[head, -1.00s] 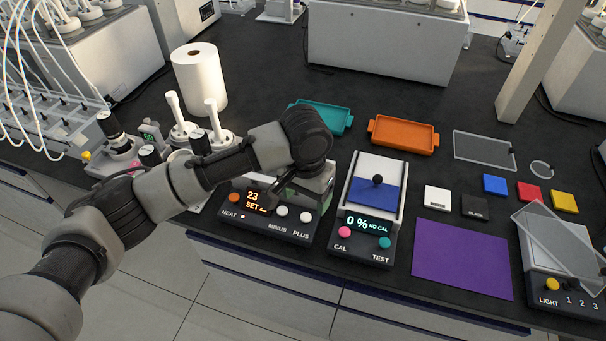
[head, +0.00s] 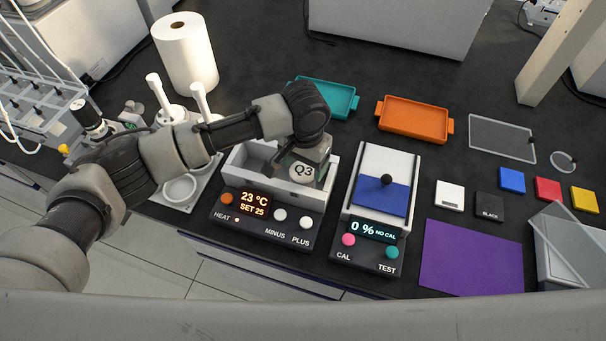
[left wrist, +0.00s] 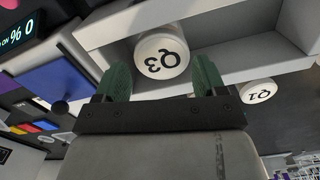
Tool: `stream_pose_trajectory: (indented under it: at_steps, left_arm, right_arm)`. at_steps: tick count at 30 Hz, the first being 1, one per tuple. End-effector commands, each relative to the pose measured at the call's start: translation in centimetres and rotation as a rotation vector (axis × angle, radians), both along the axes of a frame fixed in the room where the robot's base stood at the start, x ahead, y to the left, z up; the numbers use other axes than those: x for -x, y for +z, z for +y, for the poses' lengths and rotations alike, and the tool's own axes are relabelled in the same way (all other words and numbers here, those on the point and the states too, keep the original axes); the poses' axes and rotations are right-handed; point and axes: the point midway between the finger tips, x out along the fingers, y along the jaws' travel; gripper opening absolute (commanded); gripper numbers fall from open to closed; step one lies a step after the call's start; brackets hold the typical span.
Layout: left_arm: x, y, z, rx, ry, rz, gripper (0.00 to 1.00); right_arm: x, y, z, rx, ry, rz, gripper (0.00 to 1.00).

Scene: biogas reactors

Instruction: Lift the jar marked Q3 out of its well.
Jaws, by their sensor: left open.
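The jar marked Q3 (head: 303,173) shows its round white lid inside the grey heater box (head: 238,160), in the right part of its well area. In the left wrist view the Q3 lid (left wrist: 161,55) faces me, its letters upside down. My left gripper (left wrist: 161,64) is open, its two green fingers on either side of the lid's near edge. I cannot tell whether they touch the jar or how deep they reach. In the head view the left wrist hangs over the far right of the heater and partly hides the fingers. My right gripper is not in view.
Another lid marked Q1 (left wrist: 258,93) shows in the left wrist view. Right of the heater stands a test device (head: 383,180) with a black knob. Teal (head: 340,97) and orange (head: 415,119) trays lie behind. A paper roll (head: 185,55) stands at the back left.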

Motion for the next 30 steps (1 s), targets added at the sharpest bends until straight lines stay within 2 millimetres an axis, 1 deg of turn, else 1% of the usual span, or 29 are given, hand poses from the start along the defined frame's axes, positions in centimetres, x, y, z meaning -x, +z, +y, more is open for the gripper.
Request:
stream_pose_trajectory:
  at_steps: [5,8,10,12,15,21,23,28,30]
  left_arm:
    - [0.2,-1.4,0.2,-0.002,0.0,0.002,0.71]
    - [0.3,-3.0,0.3,-0.002,0.001,0.002,0.71]
    - [0.3,-4.1,0.3,-0.002,0.001,0.003,0.71]
    - [0.3,-4.9,0.2,-0.001,0.001,0.002,0.71]
    - [0.3,-5.4,0.2,0.0,-0.001,0.0,0.71]
    - [0.3,-5.5,0.2,0.001,-0.001,-0.001,0.71]
    - [0.3,-5.5,0.2,0.001,-0.001,-0.001,0.63]
    - [0.3,-5.5,0.3,0.001,0.0,-0.001,0.37]
    - [0.2,-5.5,0.2,0.001,0.0,-0.001,0.37]
  right_arm:
    - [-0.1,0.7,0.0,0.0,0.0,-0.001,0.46]
    - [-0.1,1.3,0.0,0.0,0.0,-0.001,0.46]
    - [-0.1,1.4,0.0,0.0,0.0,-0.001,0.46]
    - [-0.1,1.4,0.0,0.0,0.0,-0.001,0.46]
    - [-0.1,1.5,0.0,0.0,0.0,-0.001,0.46]
    - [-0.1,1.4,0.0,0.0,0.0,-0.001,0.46]
    - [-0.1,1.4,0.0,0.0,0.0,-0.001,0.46]
    - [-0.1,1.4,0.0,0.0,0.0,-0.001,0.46]
    - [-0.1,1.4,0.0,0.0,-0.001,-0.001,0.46]
